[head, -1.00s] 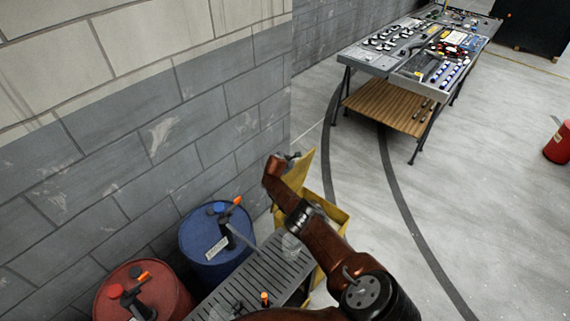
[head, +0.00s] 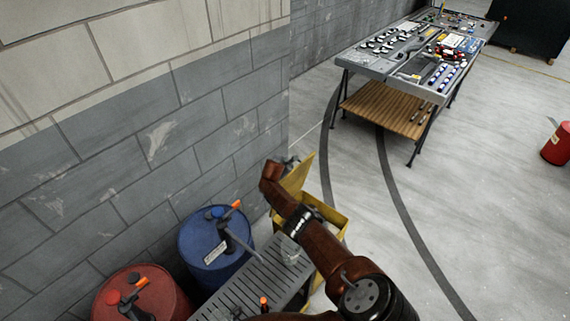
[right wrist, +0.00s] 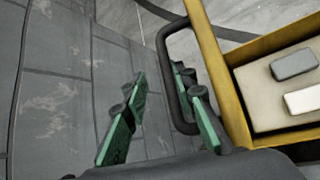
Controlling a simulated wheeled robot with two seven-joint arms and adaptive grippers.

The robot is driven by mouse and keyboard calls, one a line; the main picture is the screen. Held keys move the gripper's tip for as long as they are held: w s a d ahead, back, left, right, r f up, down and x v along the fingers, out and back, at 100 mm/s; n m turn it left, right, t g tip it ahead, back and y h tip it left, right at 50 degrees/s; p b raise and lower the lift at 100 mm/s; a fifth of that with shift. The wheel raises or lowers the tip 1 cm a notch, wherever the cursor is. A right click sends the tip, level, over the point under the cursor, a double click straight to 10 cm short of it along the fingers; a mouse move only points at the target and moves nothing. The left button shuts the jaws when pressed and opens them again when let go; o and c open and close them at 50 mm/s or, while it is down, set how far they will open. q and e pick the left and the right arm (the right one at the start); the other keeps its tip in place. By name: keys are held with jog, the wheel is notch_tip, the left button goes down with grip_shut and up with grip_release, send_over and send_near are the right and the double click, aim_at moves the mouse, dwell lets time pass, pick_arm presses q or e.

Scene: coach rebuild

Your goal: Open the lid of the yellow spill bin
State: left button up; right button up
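The yellow spill bin (head: 338,218) stands beyond the grated platform, partly hidden by my right arm. Its yellow lid (head: 297,180) is raised and tilted up on the wall side. In the right wrist view the bin's yellow edge (right wrist: 216,75) is at the right, with a dark U-shaped handle (right wrist: 164,48) beside it. My right gripper (head: 291,162) is at the raised lid. In the right wrist view its green-padded fingers (right wrist: 160,108) are apart, with the handle bar seemingly between them; contact is unclear. My left gripper is out of view.
A grey block wall (head: 140,170) runs close along the left. A blue drum (head: 205,252) and a red drum (head: 165,300) stand beside the grated platform (head: 250,292). A grey block (right wrist: 294,64) and a white block (right wrist: 303,100) lie inside the bin.

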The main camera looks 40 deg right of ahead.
jog(key=v, duration=1.2)
jog(key=shift+r, duration=0.45)
jog(key=shift+d+f, duration=0.1)
